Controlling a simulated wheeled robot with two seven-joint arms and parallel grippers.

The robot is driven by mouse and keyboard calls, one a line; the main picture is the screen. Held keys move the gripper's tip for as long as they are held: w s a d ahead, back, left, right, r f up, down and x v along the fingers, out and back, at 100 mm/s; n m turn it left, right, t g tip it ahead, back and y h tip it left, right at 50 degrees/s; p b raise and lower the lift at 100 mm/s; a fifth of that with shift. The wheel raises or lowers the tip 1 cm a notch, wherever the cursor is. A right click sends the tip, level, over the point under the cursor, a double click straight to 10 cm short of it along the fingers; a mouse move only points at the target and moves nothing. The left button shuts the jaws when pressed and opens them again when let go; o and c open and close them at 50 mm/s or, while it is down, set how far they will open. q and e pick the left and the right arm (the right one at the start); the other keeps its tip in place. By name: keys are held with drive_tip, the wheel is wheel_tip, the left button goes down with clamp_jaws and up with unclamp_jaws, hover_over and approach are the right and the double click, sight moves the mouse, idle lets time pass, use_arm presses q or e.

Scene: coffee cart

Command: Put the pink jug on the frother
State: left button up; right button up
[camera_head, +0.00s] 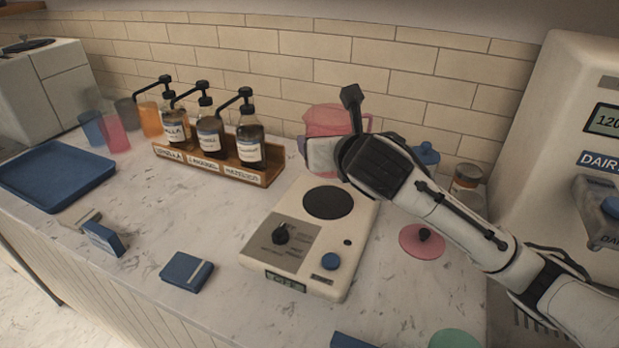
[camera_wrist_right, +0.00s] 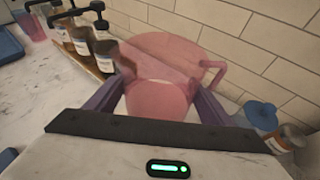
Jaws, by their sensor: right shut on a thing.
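The pink jug (camera_head: 328,118) is translucent and shows behind my right gripper in the head view, near the back wall. It also shows in the right wrist view (camera_wrist_right: 158,98), between the two fingers, with its handle to the right. My right gripper (camera_head: 322,150) is shut on the jug; the arm hides part of it. The frother (camera_head: 262,235) is a cream box with a round dark plate (camera_head: 328,202), a black knob and a blue button. The jug is behind the plate; whether its base touches the counter is hidden. My left gripper is not in view.
A wooden rack (camera_head: 215,166) with pump bottles stands left of the jug. A pink lid (camera_head: 422,241) lies right of the frother. A jar (camera_head: 467,182) and a blue-lidded container (camera_head: 426,156) stand behind my arm. Blue boxes (camera_head: 187,271) lie front left.

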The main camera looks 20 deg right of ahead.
drive_tip(key=shift+w+f, duration=0.1)
drive_tip(key=shift+f, duration=0.15)
drive_tip(key=f, duration=0.4)
drive_tip(key=shift+s+f, duration=0.15)
drive_tip(key=shift+s, duration=0.05)
drive_tip(key=shift+w+f, duration=0.1)
drive_tip(key=shift+f, duration=2.3)
drive_tip(key=o, duration=1.6)
drive_tip(key=shift+f, duration=0.2)
drive_tip(key=shift+r, duration=0.15)
drive_tip(key=v, duration=1.2)
